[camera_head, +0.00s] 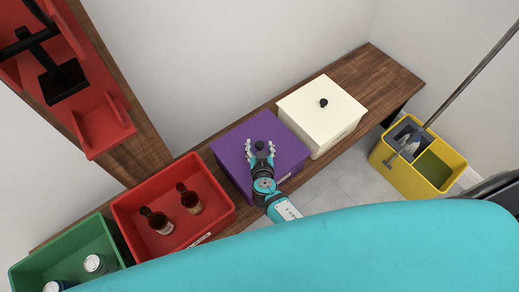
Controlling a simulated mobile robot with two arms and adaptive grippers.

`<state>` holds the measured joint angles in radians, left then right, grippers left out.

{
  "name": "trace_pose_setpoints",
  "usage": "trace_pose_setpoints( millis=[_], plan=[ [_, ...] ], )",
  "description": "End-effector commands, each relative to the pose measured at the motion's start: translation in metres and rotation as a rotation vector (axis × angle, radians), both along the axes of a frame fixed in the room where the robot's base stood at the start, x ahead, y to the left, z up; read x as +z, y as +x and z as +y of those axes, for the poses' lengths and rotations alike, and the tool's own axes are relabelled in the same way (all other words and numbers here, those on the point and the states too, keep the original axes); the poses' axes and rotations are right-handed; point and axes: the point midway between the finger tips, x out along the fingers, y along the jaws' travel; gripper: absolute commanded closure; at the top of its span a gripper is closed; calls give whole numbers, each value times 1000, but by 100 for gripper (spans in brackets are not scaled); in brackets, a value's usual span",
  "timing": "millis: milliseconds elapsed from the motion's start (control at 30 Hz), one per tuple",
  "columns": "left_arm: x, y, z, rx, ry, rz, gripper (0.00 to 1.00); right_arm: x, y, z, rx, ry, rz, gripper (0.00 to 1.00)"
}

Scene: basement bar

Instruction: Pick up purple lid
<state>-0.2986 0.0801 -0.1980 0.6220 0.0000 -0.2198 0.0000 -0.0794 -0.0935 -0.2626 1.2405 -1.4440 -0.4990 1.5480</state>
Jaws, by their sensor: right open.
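The purple lid (284,142) sits on a box on the wooden bench, between the red bin and the white lidded box. My right gripper (260,150) is over the middle of the lid, with its fingers spread open on both sides of a small dark knob (259,145). The gripper hides part of the lid and much of the knob. I cannot tell whether the fingers touch the lid. My left gripper is not in view.
A white box with a black-knobbed lid (312,120) stands right of the purple one. A red bin (221,209) with two brown bottles and a green bin (62,246) with cans stand left. A yellow mop bucket (386,174) is at right. A red shelf (98,127) is upper left.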

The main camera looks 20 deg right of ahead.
Motion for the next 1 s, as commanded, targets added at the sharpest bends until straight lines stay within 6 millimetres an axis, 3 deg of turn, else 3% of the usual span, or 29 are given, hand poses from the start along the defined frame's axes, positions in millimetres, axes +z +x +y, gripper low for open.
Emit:
trace_pose_setpoints(
  millis=[167, 600, 1000],
  plan=[
    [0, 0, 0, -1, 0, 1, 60, 0, 0, 0, 0, 0, 1, 45],
    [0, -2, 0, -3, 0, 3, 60, 0, -1, 0, 0, -1, 1, 100],
    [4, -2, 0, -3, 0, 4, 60, 6, 0, 0, 0, 0, -1, 100]
  ],
)
